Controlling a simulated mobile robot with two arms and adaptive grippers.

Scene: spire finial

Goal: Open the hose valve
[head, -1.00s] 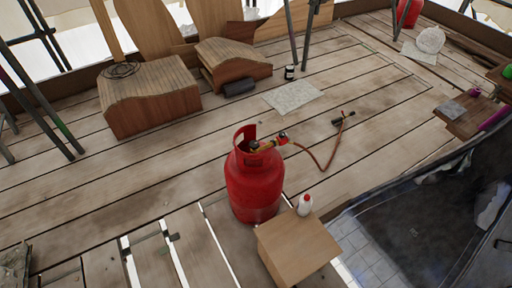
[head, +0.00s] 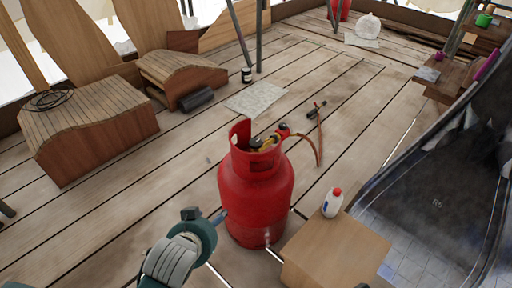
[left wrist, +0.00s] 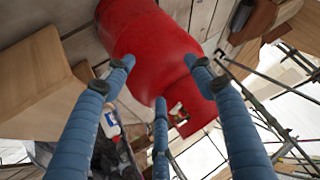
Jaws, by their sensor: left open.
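The red gas cylinder (head: 255,195) stands upright on the plank floor in the middle of the head view. Inside its collar is a brass valve (head: 262,144), with a red fitting (head: 283,131) on its right side. An orange-brown hose (head: 319,150) runs from there to a dark torch (head: 316,109) on the floor. My left gripper (head: 220,217) is low at the cylinder's left side, below the collar; I cannot tell if it touches. In the left wrist view its blue fingers (left wrist: 160,75) are spread and empty, with the cylinder (left wrist: 160,45) beyond them. My right gripper is not seen.
A wooden box (head: 335,252) with a white red-capped bottle (head: 332,203) stands close at the cylinder's right. Wooden blocks (head: 90,130) lie at the back left. A dark tarp-like area (head: 440,190) is at the right. The floor behind the cylinder is mostly clear.

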